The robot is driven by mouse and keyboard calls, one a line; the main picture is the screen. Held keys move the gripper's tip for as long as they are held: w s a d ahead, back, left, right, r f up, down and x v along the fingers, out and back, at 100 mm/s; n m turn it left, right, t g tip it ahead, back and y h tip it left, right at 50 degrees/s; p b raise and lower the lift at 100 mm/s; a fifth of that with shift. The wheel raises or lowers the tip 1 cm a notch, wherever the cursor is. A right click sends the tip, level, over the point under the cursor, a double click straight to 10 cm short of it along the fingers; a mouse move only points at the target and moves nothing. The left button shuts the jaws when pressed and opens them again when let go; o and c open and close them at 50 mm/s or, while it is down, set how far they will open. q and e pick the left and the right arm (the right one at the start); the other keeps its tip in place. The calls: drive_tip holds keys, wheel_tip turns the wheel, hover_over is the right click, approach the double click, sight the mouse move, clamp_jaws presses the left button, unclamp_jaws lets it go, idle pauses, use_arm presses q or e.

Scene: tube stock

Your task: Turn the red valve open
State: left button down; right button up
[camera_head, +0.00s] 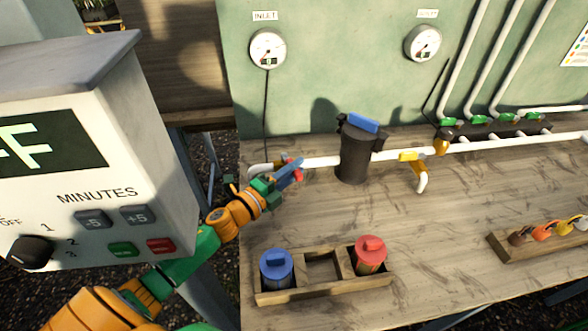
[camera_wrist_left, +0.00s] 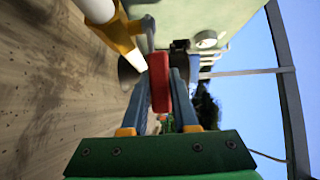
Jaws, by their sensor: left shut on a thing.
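The red valve (camera_head: 299,176) sits on the white pipe at the left end of the bench and is mostly hidden behind my left gripper (camera_head: 291,170). In the left wrist view its red handle (camera_wrist_left: 159,83) stands between the two blue-grey fingers of my left gripper (camera_wrist_left: 160,90). The fingers are shut on the handle, one on each side. The handle lies roughly in line with the fingers. How far the valve is turned cannot be told. My right gripper is not in view.
A dark filter housing (camera_head: 354,155) with a blue top stands right of the valve. A yellow-handled valve (camera_head: 411,157) lies beyond it. A wooden tray (camera_head: 322,289) holds a blue and a red cartridge in front. A large timer box (camera_head: 95,160) stands close at left.

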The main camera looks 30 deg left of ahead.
sight(294, 176)
use_arm(q)
drive_tip(key=shift+w+d+r+n+y, duration=0.15)
drive_tip(key=shift+w+d+n+y, duration=0.1)
drive_tip(key=shift+n+y, duration=0.35)
drive_tip(key=shift+w+d+n+t+y, duration=0.2)
drive_tip(key=shift+n+y, duration=0.25)
drive_tip(key=shift+y, duration=0.4)
drive_tip(key=shift+w+a+n+t+y, duration=0.1)
drive_tip(key=shift+w+n+y, duration=0.25)
drive_tip(key=shift+y, duration=0.5)
drive_tip(key=shift+s, duration=0.1)
drive_tip(key=c, duration=0.7)
unclamp_jaws()
drive_tip(key=s, duration=0.4)
drive_tip(key=s+b, duration=0.1)
drive_tip(key=s, duration=0.1)
drive_tip(key=shift+s+f, duration=0.1)
drive_tip(key=shift+f, duration=0.15)
drive_tip(key=shift+s+r, duration=0.1)
drive_tip(key=shift+s, duration=0.35)
